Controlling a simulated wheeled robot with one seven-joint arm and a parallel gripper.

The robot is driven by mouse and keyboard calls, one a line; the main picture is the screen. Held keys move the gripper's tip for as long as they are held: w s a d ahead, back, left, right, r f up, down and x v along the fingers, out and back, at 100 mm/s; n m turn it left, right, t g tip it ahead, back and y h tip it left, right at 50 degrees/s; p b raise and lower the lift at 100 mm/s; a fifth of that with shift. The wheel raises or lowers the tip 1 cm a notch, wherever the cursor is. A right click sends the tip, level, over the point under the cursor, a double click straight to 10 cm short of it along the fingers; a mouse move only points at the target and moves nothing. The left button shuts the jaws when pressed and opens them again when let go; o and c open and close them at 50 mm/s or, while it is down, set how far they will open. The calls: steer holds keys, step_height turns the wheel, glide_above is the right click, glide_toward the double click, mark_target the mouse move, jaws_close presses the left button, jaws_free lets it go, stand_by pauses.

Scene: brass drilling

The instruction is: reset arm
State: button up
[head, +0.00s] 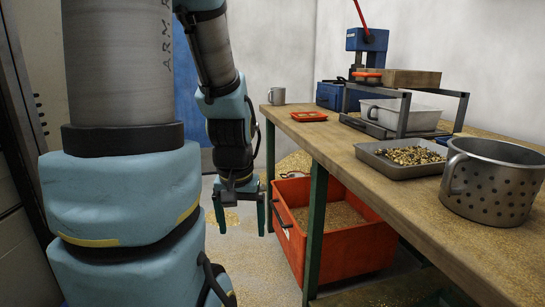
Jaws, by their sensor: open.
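My gripper (240,214) hangs pointing down at the end of my arm, in the middle of the head view. Its two fingers are apart and nothing shows between them. It is left of the workbench (345,148) and below the level of its top, in front of the red crate (345,258) that stands on the floor under the bench. I cannot tell whether the gripper touches anything, but it appears free of the bench.
The bench carries a perforated metal pot (497,185), a tray of brass chips (400,160), a red dish (309,116), a grey mug (276,96), a blue press (367,45) and a metal rack (405,112). Floor (262,278) left of the crate is open, with scattered chips.

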step_height(320, 180, up, 19)
steer(key=p, duration=1.9)
steer(key=shift+f, duration=0.15)
